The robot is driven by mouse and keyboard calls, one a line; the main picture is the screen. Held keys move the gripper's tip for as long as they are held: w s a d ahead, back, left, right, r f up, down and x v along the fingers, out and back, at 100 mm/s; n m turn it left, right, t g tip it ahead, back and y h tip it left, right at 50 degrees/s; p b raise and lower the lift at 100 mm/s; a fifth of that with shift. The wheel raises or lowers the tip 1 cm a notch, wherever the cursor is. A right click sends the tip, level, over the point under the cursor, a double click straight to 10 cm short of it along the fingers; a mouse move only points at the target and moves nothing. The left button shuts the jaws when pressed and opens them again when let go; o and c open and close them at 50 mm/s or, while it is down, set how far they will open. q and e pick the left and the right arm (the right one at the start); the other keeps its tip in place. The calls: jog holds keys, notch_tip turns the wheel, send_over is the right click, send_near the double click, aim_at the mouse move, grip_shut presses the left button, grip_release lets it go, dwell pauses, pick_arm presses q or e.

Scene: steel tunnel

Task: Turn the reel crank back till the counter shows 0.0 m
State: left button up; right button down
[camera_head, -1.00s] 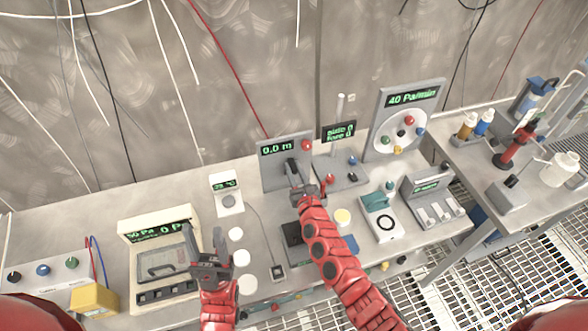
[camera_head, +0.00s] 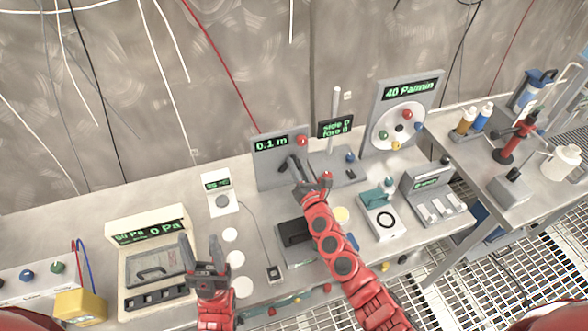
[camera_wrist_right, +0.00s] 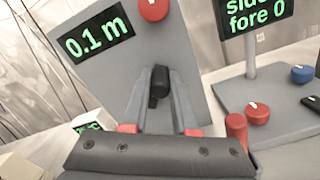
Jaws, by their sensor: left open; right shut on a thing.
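The reel counter (camera_head: 271,144) on a grey upright panel reads 0.1 m in the head view, and the same reading shows in the right wrist view (camera_wrist_right: 99,35). The dark crank (camera_head: 292,163) is on the panel's front, below a red knob (camera_head: 302,141). My right gripper (camera_head: 298,176) reaches up to the panel and is shut on the crank's black handle (camera_wrist_right: 160,82), which shows between its fingers in the right wrist view. My left gripper (camera_head: 203,255) is open and empty above the bench, in front of the beige pressure meter.
The beige meter (camera_head: 150,225) stands at the left and a small white display (camera_head: 217,184) left of the panel. Right of the panel is a joystick box (camera_head: 338,178) with a side/fore display. A 40 Pa/min dial (camera_head: 400,125) stands further right.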

jog(key=shift+d+f+m, duration=0.15)
jog(key=shift+f+m, duration=0.05)
jog(key=shift+m, duration=0.2)
jog(key=c, duration=0.7)
grip_release()
jog(key=p+v, duration=0.1)
jog(key=v, duration=0.5)
jog(key=shift+s, duration=0.1)
jog(key=b, duration=0.2)
send_near(299, 169)
jog(key=shift+v, duration=3.15)
jog(key=shift+f, duration=0.1)
